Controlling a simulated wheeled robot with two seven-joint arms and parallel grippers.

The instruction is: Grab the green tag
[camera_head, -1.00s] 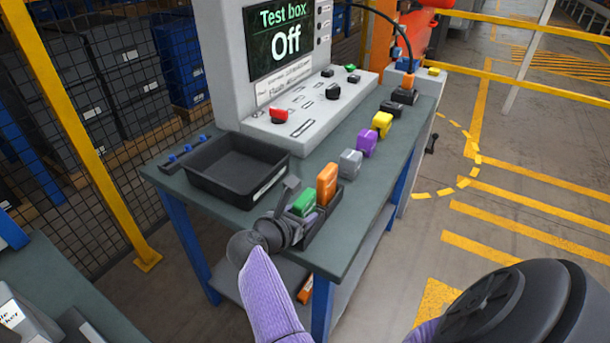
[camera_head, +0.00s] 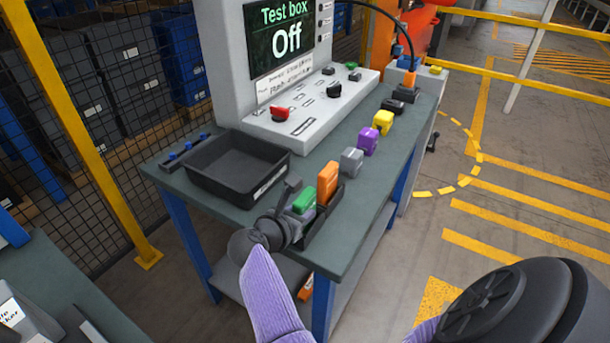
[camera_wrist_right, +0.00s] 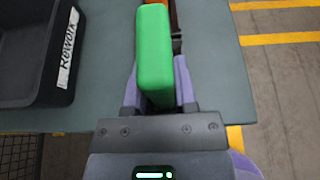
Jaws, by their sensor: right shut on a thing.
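The green tag (camera_head: 304,199) is an upright block at the near end of the dark holder on the bench. It stands in front of the orange tag (camera_head: 328,182). My right gripper (camera_head: 302,206) is at the near corner of the bench, shut on the green tag. In the right wrist view, the green tag (camera_wrist_right: 154,55) sits between the two fingers of my gripper (camera_wrist_right: 158,85). The tag's lower part is hidden, so I cannot tell whether it still touches the holder.
A black tray (camera_head: 238,168), labelled "Rework" in the wrist view, lies left of the gripper. Grey (camera_head: 351,161), purple (camera_head: 368,141) and yellow (camera_head: 383,122) blocks line the bench's right side. The test box (camera_head: 290,60) behind reads "Off". Floor to the right is clear.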

